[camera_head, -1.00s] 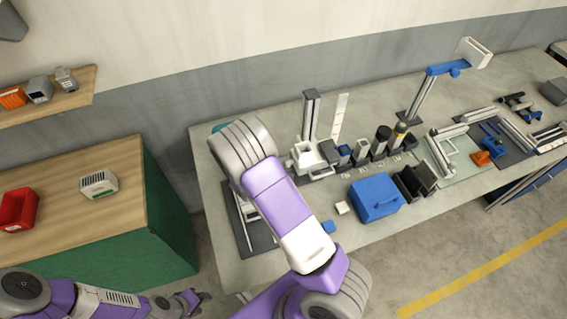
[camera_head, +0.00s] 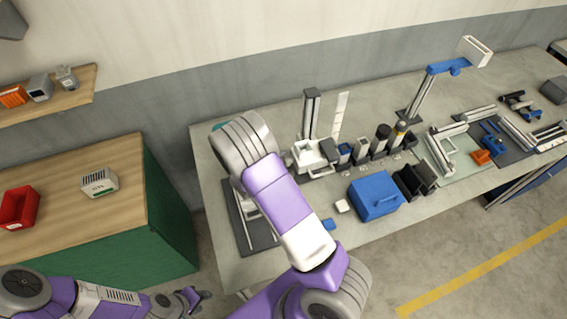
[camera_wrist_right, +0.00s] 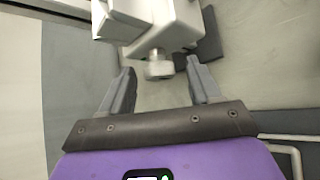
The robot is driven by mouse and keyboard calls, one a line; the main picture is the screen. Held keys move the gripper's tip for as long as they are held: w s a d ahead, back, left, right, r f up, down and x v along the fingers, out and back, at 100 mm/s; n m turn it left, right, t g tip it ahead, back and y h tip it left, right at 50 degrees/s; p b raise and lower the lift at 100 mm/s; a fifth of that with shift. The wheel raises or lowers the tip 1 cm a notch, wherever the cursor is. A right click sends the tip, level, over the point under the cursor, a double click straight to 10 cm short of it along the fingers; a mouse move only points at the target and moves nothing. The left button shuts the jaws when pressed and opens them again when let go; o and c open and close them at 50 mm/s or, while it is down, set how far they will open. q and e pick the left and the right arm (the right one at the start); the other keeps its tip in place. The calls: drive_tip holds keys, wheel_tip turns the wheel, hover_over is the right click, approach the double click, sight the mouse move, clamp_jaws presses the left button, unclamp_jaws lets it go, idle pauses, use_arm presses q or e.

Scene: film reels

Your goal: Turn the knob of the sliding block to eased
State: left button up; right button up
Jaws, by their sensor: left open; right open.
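The sliding block is probably the white block (camera_head: 312,155) beside the dark upright post (camera_head: 311,112) on the table. In the right wrist view a white-grey block (camera_wrist_right: 178,25) fills the top, with a short round grey knob (camera_wrist_right: 158,66) pointing toward me. My right gripper (camera_wrist_right: 160,78) is open, one finger on each side of the knob, with visible gaps. Any marking on the knob is not readable. In the head view my right arm hides that gripper. My left gripper (camera_head: 197,298) is open and empty, low at the left, away from the table.
A blue box (camera_head: 375,196) and dark holders (camera_head: 413,180) stand right of the block. Dark and yellow-banded cylinders (camera_head: 400,133) are behind. A green-sided cabinet (camera_head: 155,220) with a red bin (camera_head: 18,207) stands at left. Open floor lies at lower right.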

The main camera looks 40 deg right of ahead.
wheel_tip(320, 180, up, 10)
idle(0.6)
